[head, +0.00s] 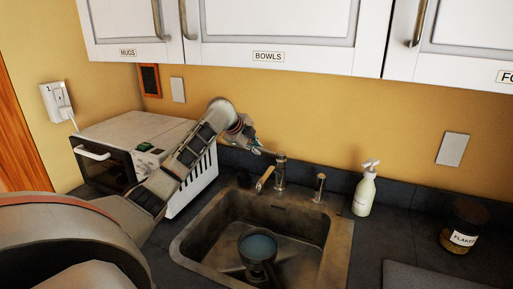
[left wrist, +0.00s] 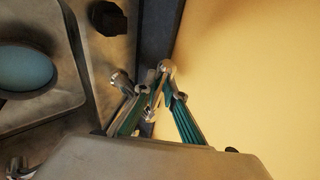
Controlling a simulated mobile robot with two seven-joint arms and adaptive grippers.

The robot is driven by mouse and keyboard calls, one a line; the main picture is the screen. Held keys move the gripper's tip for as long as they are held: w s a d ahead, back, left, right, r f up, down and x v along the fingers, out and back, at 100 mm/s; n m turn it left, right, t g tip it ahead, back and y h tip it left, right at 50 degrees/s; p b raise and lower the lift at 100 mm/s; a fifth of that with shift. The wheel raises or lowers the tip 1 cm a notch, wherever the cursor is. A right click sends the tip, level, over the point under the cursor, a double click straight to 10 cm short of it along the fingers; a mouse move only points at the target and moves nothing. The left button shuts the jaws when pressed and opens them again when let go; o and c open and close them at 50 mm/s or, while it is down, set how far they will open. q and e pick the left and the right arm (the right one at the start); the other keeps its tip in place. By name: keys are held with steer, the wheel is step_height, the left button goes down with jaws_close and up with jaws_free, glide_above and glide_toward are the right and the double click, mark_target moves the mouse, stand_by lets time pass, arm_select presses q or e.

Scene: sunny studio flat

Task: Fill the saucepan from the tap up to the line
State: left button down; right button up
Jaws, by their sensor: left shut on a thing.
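The saucepan (head: 258,247) stands in the sink (head: 186,246), with a round blue-grey water surface inside it. The pan also shows at the left of the left wrist view (left wrist: 26,70). I cannot make out its line. The tap (head: 278,172) stands behind the sink, its spout pointing left and forward; no stream is visible from it. My left gripper (head: 258,149) is beside the tap's top. Its teal fingers close together in the left wrist view (left wrist: 156,92), shut on what looks like the tap's lever; the fingers partly hide it. My right gripper is out of view.
A white microwave (head: 131,128) stands left of the sink, under my left arm. A soap bottle (head: 364,190) and a jar labelled FLAKES (head: 463,238) stand to the right. Wall cupboards (head: 268,57) hang above. Some dark counter (head: 400,231) between bottle and jar is clear.

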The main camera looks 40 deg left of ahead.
arm_select(q)
steer(key=c, duration=2.1)
jaws_free()
steer(key=shift+f, duration=0.1)
steer(key=v, duration=1.2)
